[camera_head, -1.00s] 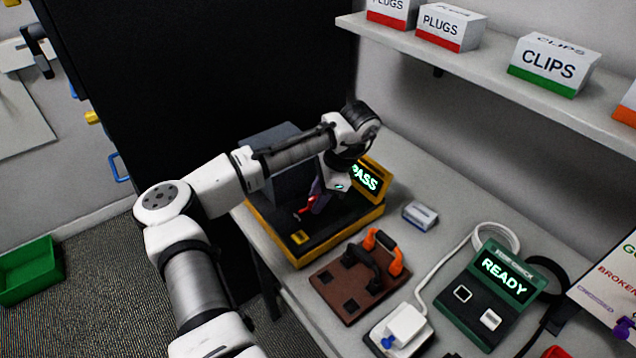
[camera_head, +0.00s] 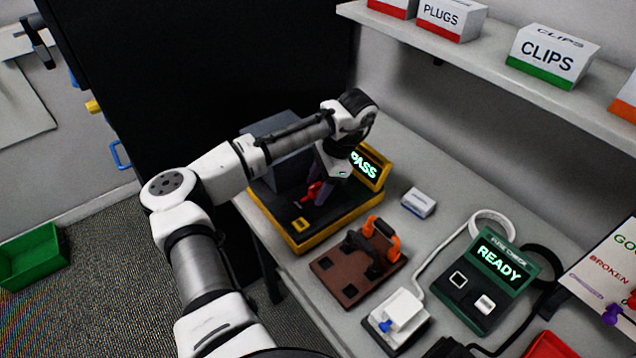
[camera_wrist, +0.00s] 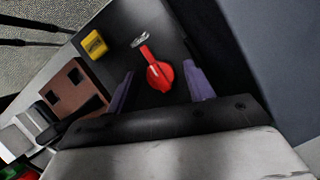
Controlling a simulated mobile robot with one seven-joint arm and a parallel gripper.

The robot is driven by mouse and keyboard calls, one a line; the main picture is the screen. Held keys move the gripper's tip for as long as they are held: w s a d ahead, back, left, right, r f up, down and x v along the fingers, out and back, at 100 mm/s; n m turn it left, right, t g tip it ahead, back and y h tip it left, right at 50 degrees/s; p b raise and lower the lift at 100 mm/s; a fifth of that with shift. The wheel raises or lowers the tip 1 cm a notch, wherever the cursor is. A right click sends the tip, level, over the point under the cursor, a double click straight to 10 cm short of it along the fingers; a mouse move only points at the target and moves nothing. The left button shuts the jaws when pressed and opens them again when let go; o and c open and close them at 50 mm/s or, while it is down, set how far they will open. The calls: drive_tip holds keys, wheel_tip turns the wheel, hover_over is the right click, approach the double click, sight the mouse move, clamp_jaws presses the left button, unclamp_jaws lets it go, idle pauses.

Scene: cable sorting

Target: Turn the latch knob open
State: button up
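The red latch knob (camera_wrist: 159,74) sits on the black top of a yellow-edged test box, and it also shows in the head view (camera_head: 311,192). Its pointer handle runs toward a small metal piece (camera_wrist: 139,40) on the box. My gripper (camera_wrist: 162,84) is open, with one purple finger on each side of the knob in the wrist view. A gap shows between each finger and the knob, and I see no contact. In the head view, the arm partly hides the box and the fingers. The box's screen (camera_head: 366,165) reads PASS.
A brown board with an orange-handled clamp (camera_head: 381,237) lies in front of the box. A small white-and-blue block (camera_head: 419,203), a white plug unit (camera_head: 400,312) and a green READY checker (camera_head: 492,280) stand to the right. A shelf (camera_head: 470,55) overhangs the back.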

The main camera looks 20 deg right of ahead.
drive_tip(key=b+v, duration=0.1)
drive_tip(key=v, duration=1.3)
drive_tip(key=shift+b, duration=0.4)
drive_tip(key=shift+f, duration=0.1)
